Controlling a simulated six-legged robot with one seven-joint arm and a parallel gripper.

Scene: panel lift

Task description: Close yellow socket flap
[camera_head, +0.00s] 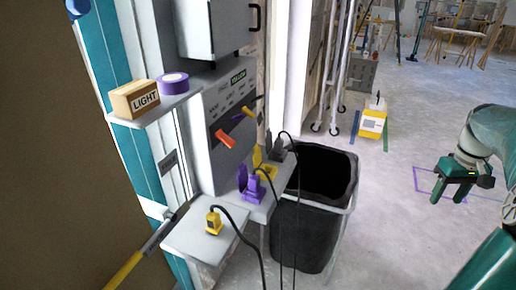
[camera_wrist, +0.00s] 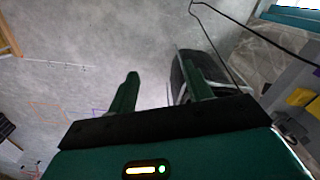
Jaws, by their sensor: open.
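The yellow socket flap (camera_head: 257,157) stands upright, open, at the back of the yellow socket (camera_head: 269,173) on the narrow grey ledge. No plug shows in that socket. Yellow parts, perhaps the flap (camera_wrist: 300,97), show at the right edge of the wrist view. My gripper (camera_head: 449,198) is open and empty, over the floor well right of the ledge and the bin. Its two green fingers (camera_wrist: 160,72) are spread apart in the wrist view.
A yellow plug (camera_head: 213,221) stands on the lower shelf (camera_head: 190,238). A black bin (camera_head: 310,230) stands between ledge and gripper. Floor around my gripper is clear.

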